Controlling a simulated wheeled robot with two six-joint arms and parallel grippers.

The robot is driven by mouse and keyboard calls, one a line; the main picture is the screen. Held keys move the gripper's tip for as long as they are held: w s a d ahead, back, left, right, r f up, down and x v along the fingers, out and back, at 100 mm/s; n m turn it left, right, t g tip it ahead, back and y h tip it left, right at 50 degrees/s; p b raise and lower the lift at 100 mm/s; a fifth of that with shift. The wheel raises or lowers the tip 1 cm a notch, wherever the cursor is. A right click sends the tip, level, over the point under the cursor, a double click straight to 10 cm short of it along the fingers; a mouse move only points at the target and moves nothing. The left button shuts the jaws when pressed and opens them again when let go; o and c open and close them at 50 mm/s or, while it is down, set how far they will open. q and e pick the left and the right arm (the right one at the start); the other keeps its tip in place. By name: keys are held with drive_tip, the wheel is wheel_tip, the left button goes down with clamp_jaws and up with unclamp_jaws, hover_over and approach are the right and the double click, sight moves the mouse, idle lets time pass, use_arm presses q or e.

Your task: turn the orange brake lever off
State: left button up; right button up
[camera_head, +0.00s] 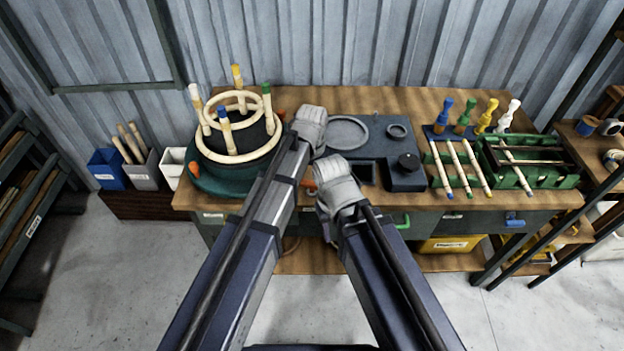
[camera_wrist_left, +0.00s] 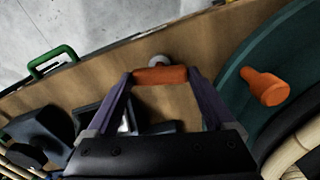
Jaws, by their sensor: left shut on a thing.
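The orange brake lever (camera_wrist_left: 160,75) lies between the two fingertips of my left gripper (camera_wrist_left: 161,78) in the left wrist view. The fingers touch both of its ends, and a grey round piece shows just beyond it. In the head view a small bit of orange, probably the lever (camera_head: 308,183), shows near the bench's front edge, mostly covered by my arms. The left fingertips are hidden there. My right gripper (camera_head: 340,190) is close beside the left arm over the front of the bench; its fingers are hidden.
A green turntable (camera_head: 205,182) with pegs and rattan rings stands at left; an orange knob (camera_wrist_left: 265,88) sits on it. A dark fixture plate (camera_head: 375,135) is behind my grippers. A green rack (camera_head: 545,165) and sticks stand at right. A green handle (camera_wrist_left: 50,60) is at the front.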

sight(312, 183)
use_arm(q)
drive_tip(key=shift+n, duration=1.6)
drive_tip(key=o, duration=1.1)
drive_tip(key=shift+r, duration=0.1)
wheel_tip(312, 183, up, 8)
drive_tip(key=p, duration=0.8)
drive_tip(key=shift+f, duration=0.2)
